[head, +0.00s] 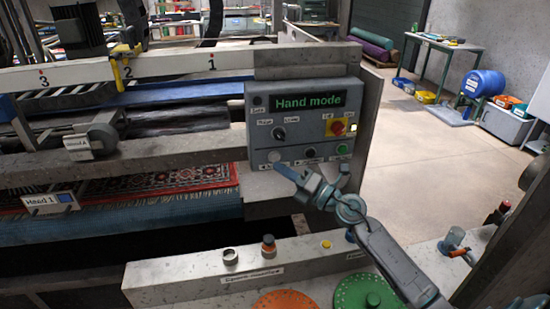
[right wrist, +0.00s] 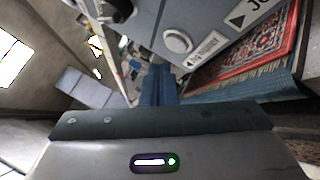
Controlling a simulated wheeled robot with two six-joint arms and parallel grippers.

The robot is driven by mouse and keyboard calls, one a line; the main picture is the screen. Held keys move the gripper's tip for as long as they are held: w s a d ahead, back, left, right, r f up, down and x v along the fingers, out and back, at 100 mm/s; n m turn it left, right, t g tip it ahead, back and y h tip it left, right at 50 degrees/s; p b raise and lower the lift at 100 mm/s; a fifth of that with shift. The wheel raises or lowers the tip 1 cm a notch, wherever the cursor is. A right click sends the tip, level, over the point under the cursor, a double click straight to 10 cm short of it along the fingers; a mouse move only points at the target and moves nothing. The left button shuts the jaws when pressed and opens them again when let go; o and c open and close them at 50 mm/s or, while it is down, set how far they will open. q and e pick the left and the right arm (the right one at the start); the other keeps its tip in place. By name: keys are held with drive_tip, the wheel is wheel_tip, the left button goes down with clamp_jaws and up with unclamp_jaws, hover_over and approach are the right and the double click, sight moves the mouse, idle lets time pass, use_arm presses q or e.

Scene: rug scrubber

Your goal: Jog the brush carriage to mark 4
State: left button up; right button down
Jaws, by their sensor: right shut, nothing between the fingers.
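A grey control panel (head: 304,125) reads "Hand mode" on its green-lit display (head: 308,101). A pale round button (head: 275,156) is at its lower left; it also shows in the right wrist view (right wrist: 177,41), near a "JO…" arrow label (right wrist: 245,14). My right gripper (head: 284,170) is shut and empty, its tips just below this button; I cannot tell whether they touch. A white rail (head: 190,66) carries marks 3, 2 and 1 from left to right; mark 4 is not visible. A yellow pointer (head: 117,73) hangs at mark 2, below dark carriage machinery (head: 76,25). My left gripper is not in view.
The panel also has a red stop knob on yellow (head: 338,127), a black selector (head: 278,133) and a green button (head: 342,150). A patterned red rug (head: 150,182) lies under the rollers. A ledge (head: 200,279) with knobs runs in front. Open floor (head: 430,140) lies right.

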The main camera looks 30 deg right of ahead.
drive_tip(key=s, duration=0.2)
drive_tip(key=s+a, duration=0.1)
drive_tip(key=s, duration=0.1)
drive_tip(key=shift+r+p, duration=0.1)
drive_tip(key=shift+p, duration=0.2)
drive_tip(key=shift+s, duration=0.1)
idle(0.9)
